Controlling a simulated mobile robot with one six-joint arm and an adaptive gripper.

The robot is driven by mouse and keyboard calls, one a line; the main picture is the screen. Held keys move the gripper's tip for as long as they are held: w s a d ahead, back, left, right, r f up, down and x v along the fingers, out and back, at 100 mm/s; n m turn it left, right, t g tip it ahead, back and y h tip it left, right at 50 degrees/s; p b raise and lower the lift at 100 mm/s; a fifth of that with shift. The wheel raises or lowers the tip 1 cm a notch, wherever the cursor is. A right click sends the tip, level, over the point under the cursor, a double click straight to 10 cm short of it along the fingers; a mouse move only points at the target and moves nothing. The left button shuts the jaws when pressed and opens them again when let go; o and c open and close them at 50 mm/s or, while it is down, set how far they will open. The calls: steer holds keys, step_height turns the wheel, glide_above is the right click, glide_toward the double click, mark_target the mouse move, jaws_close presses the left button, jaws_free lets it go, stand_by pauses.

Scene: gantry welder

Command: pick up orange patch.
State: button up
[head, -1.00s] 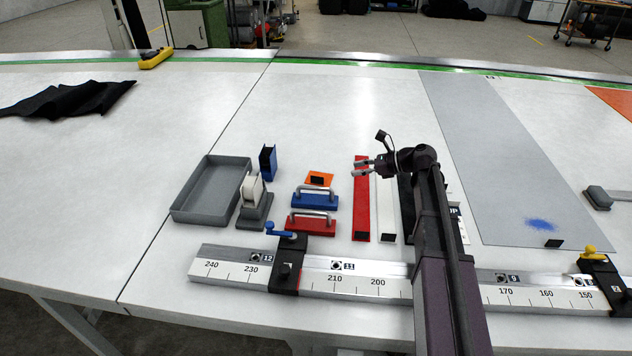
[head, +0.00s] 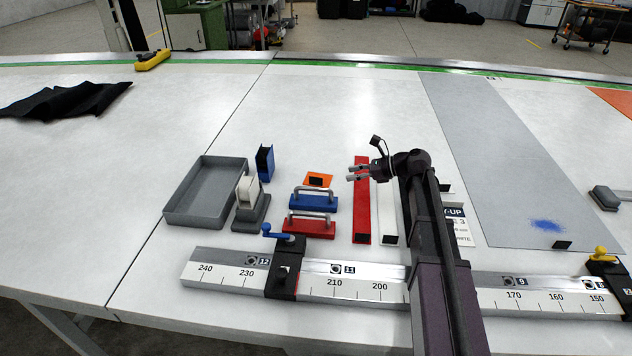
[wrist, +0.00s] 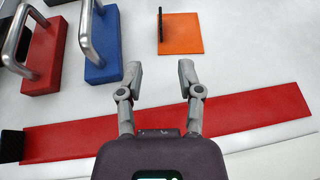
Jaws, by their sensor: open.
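The orange patch (head: 318,176) lies flat on the white table, just behind the blue handled block (head: 314,202). In the wrist view the orange patch (wrist: 182,36) is a small square with a dark upright tab (wrist: 161,28) at its left edge. My gripper (head: 352,174) is open and empty, to the right of the patch and above the long red strip (head: 361,215). In the wrist view my gripper (wrist: 161,75) has its fingers spread, with the patch a little beyond the fingertips.
A red handled block (head: 309,228) stands in front of the blue one. A grey tray (head: 170,215), a grey stand (head: 252,214) and a blue holder (head: 265,162) stand to the left. A ruled metal rail (head: 345,284) runs along the front. The table behind the patch is clear.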

mark_target(316, 179)
steer(key=b+x, duration=0.2)
steer(key=x, duration=0.5)
steer(key=shift+a, duration=0.2)
steer(key=shift+f+b, duration=0.1)
steer(key=shift+b, duration=0.2)
steer(key=shift+b+x, duration=0.95)
steer(key=shift+x, duration=1.6)
steer(key=shift+w, duration=0.1)
jaws_close()
